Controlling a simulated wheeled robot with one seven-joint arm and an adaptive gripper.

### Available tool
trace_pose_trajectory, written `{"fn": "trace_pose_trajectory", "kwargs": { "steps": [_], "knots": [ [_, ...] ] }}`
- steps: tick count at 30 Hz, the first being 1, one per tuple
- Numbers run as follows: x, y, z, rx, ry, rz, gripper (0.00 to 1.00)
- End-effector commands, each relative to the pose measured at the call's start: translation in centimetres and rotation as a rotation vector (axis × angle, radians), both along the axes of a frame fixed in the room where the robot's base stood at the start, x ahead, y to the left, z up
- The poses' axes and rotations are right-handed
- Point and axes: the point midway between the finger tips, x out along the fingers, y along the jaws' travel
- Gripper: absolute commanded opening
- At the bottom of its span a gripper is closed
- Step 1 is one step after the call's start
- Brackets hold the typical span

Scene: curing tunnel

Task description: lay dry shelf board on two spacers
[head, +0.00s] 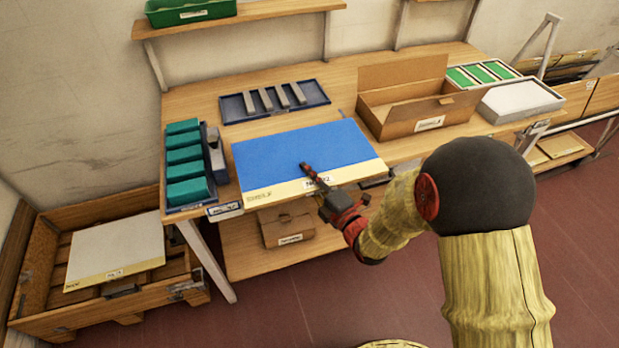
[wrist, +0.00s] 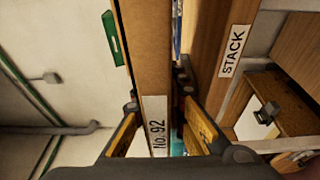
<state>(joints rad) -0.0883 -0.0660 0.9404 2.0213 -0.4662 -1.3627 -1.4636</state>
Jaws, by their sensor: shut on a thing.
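A blue-topped shelf board (head: 305,155) with a bare tan front strip and a "No. 92" label lies roughly level over the front of the workbench. My gripper (head: 311,176) is shut on the middle of its front edge. The wrist view shows the board's tan edge (wrist: 150,60) between my fingers (wrist: 158,105). Several grey bars, which look like spacers (head: 265,100), lie in a dark blue tray (head: 229,111) behind the board. Whether any spacer lies under the board is hidden. I cannot tell whether the board touches the bench.
A tray (head: 203,207) of teal blocks stands left of the board. An open cardboard box (head: 412,121) stands close at its right, with a white stack (head: 520,100) beyond. A wooden crate (head: 30,278) on the floor holds a white board (head: 117,248). A "STACK" label (wrist: 234,50) shows in the wrist view.

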Motion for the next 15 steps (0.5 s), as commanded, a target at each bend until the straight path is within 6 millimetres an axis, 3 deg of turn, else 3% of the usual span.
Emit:
{"fn": "trace_pose_trajectory", "kwargs": {
  "steps": [15],
  "knots": [
    [3.8, 1.1, 0.3, 0.001, -0.006, 0.001, 0.0]
  ]
}}
